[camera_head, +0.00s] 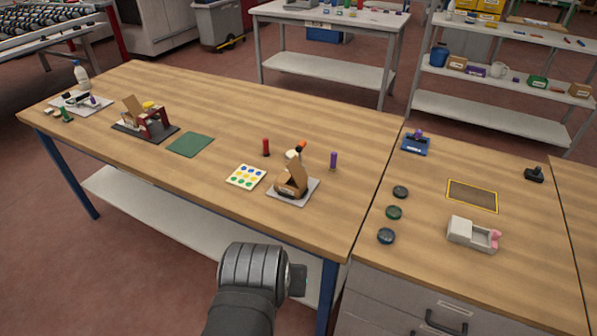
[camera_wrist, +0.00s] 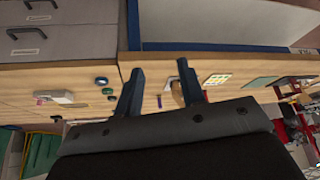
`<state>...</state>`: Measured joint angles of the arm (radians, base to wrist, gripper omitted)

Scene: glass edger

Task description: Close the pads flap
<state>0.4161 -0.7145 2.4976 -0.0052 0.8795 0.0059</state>
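A small brown carton (camera_head: 291,188) sits on a light grey plate on the wooden table, its cardboard flap (camera_head: 297,175) standing up and open. A second brown flap (camera_head: 132,105) stands up by a dark red frame at the table's left. I cannot read any label, so I cannot tell which is the pads flap. In the wrist view, upside down, the near carton (camera_wrist: 177,93) shows beyond my gripper, partly behind a finger. My gripper (camera_wrist: 158,86) is open and empty, its fingers wide apart. In the head view my gripper (camera_head: 297,280) is in front of the table edge, apart from the carton.
Near the carton stand a red peg (camera_head: 266,147), a purple peg (camera_head: 333,160) and a card with coloured dots (camera_head: 246,176). A green mat (camera_head: 190,144) lies further left. Several dark round pucks (camera_head: 394,212) and a white tray (camera_head: 462,233) are on the right table.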

